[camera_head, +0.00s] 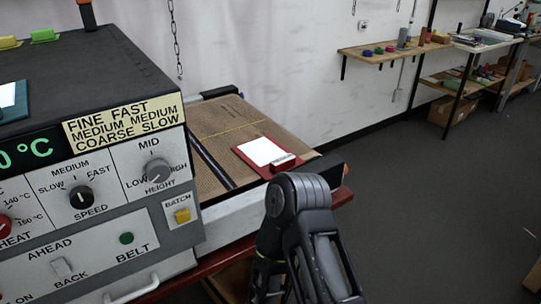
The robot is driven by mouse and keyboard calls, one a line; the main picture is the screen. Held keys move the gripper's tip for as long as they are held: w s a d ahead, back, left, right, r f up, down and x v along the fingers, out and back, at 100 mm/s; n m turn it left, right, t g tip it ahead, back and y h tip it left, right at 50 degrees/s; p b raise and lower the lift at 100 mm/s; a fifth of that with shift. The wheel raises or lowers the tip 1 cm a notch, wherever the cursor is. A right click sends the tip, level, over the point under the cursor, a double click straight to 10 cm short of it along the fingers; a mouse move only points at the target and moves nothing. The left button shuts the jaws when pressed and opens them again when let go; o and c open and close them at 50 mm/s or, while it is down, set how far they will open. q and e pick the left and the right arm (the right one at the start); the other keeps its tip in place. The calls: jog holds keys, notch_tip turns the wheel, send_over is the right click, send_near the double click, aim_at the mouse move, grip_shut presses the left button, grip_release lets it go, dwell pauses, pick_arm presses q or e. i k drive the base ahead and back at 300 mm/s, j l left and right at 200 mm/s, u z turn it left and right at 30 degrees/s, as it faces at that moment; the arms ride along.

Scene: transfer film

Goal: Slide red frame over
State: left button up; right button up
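A red frame (243,152) lies flat on the brown mesh belt to the right of the machine. A white sheet (263,151) lies within the frame, and a small red and grey block (284,161) sits at its near right edge. A dark grey arm of mine rises from the bottom of the view, just nearer than the belt's end. Its fingers do not show, and I see no gap between it and the belt clearly enough to tell distance. My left gripper is out of view.
The grey machine (150,210) with knobs and labels fills the left side. A teal frame with a white sheet (8,95) lies on its top. The belt (215,122) has a dark bar across it and a raised end.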

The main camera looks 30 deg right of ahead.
aim_at(266, 157)
jog(key=u, duration=0.5)
jog(key=k+l+u, duration=0.1)
jog(key=l+u, duration=0.25)
jog(key=k+l+u, duration=0.15)
jog(key=l+u, duration=0.2)
jog(key=k+l+u, duration=0.2)
jog(key=l+u, duration=0.15)
jog(key=k+l+u, duration=0.15)
jog(key=k+l, duration=0.5)
jog(key=l, duration=0.25)
jog(key=k+l+u, duration=0.15)
jog(key=k+l, duration=0.5)
jog(key=l, duration=0.2)
